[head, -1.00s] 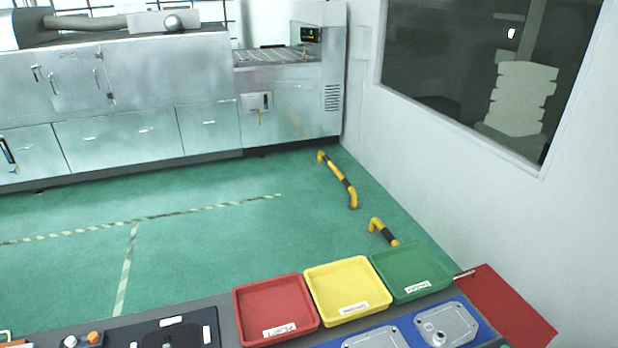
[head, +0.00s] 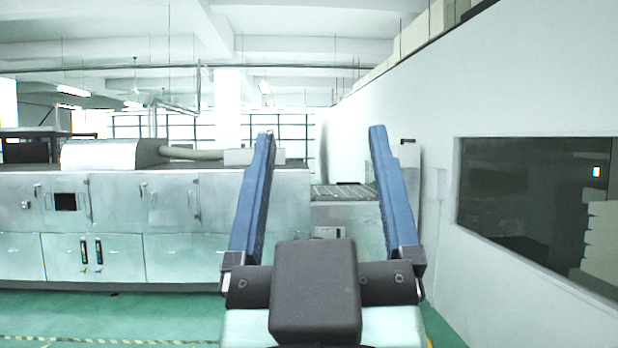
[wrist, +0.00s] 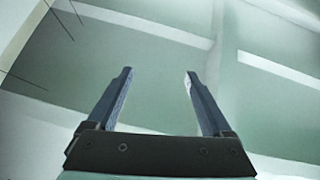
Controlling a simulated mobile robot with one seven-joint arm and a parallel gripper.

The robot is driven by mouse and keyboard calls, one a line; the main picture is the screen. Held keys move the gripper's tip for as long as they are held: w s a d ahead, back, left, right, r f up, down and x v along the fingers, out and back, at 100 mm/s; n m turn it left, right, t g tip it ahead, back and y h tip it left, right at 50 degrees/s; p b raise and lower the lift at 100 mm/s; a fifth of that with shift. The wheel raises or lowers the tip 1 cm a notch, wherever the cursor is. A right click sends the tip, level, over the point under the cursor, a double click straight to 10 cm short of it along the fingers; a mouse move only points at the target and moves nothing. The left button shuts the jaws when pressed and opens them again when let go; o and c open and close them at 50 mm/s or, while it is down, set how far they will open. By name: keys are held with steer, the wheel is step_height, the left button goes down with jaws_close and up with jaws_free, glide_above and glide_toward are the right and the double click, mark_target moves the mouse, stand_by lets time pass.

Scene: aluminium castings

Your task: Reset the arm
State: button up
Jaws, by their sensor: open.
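My gripper (head: 320,135) stands in the middle of the head view with its two blue fingers pointing up. The fingers are wide apart and nothing is between them. In the wrist view my gripper (wrist: 157,75) also shows open and empty, with the pale ceiling behind it. No trays or castings show in the current views.
A long metal machine (head: 120,225) with doors and drawers stands across the room on the left. A white wall (head: 530,90) with a dark window (head: 535,200) is on the right. Green floor (head: 120,312) shows at the bottom left. The space around the fingers looks clear.

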steer(key=shift+s+a+r+m+t+y, duration=0.2)
steer(key=shift+s+r+t+y, duration=0.1)
steer(key=shift+s+r, duration=0.35)
steer(key=shift+s+a+r+m+t+y, duration=0.2)
steer(key=shift+s+r+t, duration=0.1)
steer(key=shift+s+r, duration=0.25)
steer(key=shift+f, duration=0.1)
